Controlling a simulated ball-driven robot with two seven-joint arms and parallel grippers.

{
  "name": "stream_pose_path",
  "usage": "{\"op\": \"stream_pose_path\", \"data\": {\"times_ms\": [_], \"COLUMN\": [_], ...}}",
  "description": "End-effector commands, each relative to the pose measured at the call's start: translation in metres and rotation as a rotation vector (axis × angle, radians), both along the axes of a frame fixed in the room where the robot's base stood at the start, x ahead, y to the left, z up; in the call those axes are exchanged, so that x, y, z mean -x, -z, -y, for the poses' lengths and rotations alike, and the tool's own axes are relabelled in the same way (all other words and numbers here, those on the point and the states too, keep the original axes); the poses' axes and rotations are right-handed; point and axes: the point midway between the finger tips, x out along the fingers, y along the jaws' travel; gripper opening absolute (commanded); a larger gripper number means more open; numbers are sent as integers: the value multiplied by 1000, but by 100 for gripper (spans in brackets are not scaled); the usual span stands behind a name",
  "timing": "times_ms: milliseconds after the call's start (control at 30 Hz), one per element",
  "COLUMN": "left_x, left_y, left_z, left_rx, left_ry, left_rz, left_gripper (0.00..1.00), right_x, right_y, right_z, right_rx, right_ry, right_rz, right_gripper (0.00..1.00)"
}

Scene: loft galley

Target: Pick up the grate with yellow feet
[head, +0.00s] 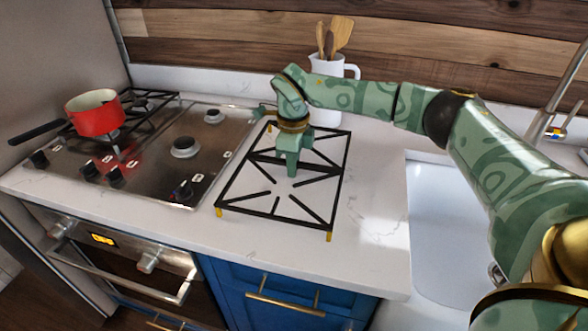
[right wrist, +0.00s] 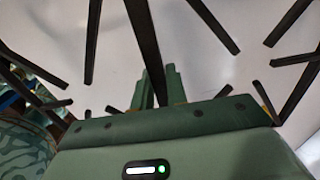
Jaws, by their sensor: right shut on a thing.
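The black grate with yellow feet (head: 273,217) is over the white counter, right of the cooktop. Yellow feet show at its front corners; I cannot tell whether they touch the counter. My right gripper (head: 292,172) points down at the middle of the grate and is shut on its central bar. In the right wrist view, the grate's dark bar (right wrist: 146,45) runs down to the fingers of my right gripper (right wrist: 163,88), with the white counter behind. My left gripper is not in view.
A steel cooktop (head: 225,130) has bare burners on its right side. A red pan (head: 94,116) stands on another grate at its left. A white utensil jug (head: 333,70) stands behind my right arm. A sink (head: 440,235) lies to the right.

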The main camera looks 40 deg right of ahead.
Motion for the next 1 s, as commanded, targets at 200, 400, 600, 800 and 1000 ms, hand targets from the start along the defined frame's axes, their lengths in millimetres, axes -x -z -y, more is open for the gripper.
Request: {"op": "stream_pose_path", "data": {"times_ms": [200, 400, 600, 800, 1000], "left_x": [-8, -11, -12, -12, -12], "left_y": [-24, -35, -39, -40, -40], "left_z": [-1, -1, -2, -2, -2], "left_rx": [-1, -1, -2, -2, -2], "left_ry": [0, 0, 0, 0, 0], "left_rz": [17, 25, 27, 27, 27], "left_gripper": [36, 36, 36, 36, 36], "right_x": [27, 62, 86, 95, 96], "right_y": [-58, -84, -97, -102, -102], "right_z": [-29, -66, -92, -102, -103], "right_rx": [-1, 0, 0, 0, 0], "right_ry": [-5, -6, -2, -1, 0], "right_rz": [10, 6, 4, 4, 4], "right_gripper": [0, 0, 0, 0, 0]}}
